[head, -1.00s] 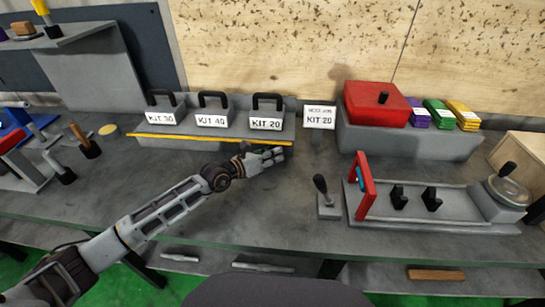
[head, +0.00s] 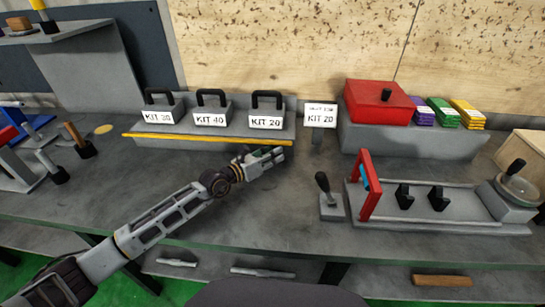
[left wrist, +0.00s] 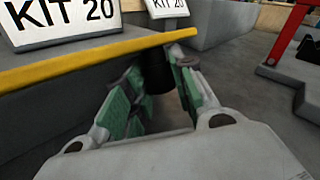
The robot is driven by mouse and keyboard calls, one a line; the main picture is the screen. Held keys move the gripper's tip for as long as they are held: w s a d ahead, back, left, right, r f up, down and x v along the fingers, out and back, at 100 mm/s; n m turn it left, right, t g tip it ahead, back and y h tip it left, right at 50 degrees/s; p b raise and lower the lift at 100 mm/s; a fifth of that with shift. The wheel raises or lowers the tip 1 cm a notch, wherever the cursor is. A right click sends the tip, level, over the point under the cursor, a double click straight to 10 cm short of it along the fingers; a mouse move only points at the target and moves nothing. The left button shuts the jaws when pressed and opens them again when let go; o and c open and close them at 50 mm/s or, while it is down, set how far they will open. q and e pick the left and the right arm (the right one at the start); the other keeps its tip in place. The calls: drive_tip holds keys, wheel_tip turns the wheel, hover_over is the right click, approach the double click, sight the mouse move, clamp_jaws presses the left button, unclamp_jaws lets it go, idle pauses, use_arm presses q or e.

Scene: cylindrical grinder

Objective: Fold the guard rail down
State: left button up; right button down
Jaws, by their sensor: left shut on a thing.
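The guard rail (head: 205,138) is a long yellow bar along the front edge of the grey kit shelf. It also shows in the left wrist view (left wrist: 95,58), running toward the upper right. My left gripper (head: 280,153) is just in front of and below the rail's right end. In the left wrist view its green-padded fingers (left wrist: 160,95) close around a dark, short piece (left wrist: 157,78) just under the rail, which looks like the rail's handle. Most of that piece is hidden by the fingers. My right gripper is not in view.
Grey kit boxes with black handles stand behind the rail, with KIT 20 (head: 266,122) nearest my gripper. A sign (head: 321,115) stands to the right. A black-knobbed lever (head: 323,186) and a red frame (head: 366,185) stand farther right. The bench front is clear.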

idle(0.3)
use_arm(q)
drive_tip(key=shift+f, duration=0.1)
drive_tip(key=o, duration=1)
drive_tip(key=shift+s, duration=0.1)
drive_tip(key=shift+v, duration=5.9)
drive_tip(key=shift+a, duration=0.1)
